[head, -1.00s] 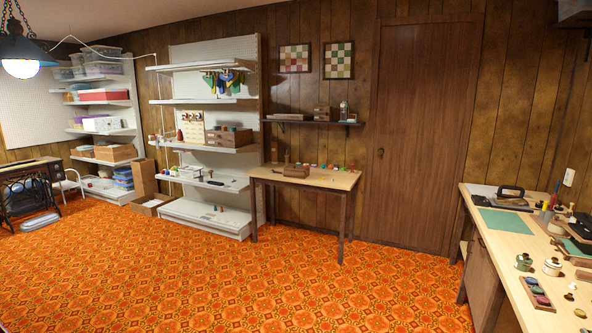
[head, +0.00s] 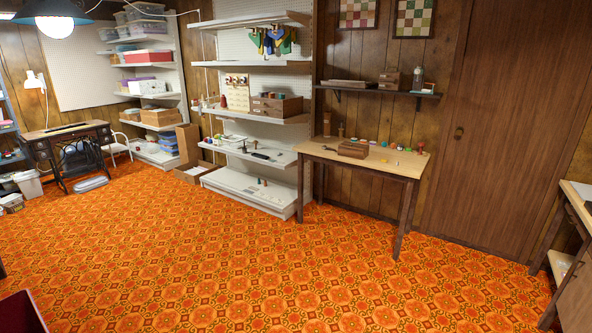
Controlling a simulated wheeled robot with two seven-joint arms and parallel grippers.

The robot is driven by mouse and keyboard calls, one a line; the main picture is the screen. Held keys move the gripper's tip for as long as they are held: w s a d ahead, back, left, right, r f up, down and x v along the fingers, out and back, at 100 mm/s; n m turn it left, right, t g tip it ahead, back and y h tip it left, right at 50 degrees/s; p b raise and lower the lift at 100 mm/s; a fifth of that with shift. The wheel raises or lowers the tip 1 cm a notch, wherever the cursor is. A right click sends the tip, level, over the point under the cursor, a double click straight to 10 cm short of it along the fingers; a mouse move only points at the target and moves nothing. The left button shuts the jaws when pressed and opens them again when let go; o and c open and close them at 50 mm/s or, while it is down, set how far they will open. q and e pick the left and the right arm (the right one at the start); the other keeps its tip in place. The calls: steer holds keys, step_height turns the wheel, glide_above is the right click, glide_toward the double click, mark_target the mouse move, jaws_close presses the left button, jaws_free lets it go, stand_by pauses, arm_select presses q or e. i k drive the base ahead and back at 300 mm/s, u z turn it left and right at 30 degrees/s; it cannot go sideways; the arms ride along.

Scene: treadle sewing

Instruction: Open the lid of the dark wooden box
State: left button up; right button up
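Several brown wooden boxes are in view, and I cannot tell for sure which is the dark wooden box. A reddish-brown wooden box (head: 353,149) sits on the small light-topped table (head: 322,153) and looks closed. A small stack of brown boxes (head: 390,79) stands on the dark wall shelf (head: 365,91). A wider brown wooden box (head: 277,106) stands on the white shelving unit (head: 276,120). All are too small to show lid details. Neither of my grippers is in view.
Orange patterned carpet (head: 250,270) lies open before the small table. A treadle sewing machine table (head: 72,140) stands far left. A cardboard box (head: 197,171) is on the floor by the shelving. A workbench (head: 577,225) stands at the right edge. A dark red object (head: 18,312) shows bottom left.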

mark_target(353, 146)
steer(key=i, duration=4.15)
steer(key=z, duration=0.05)
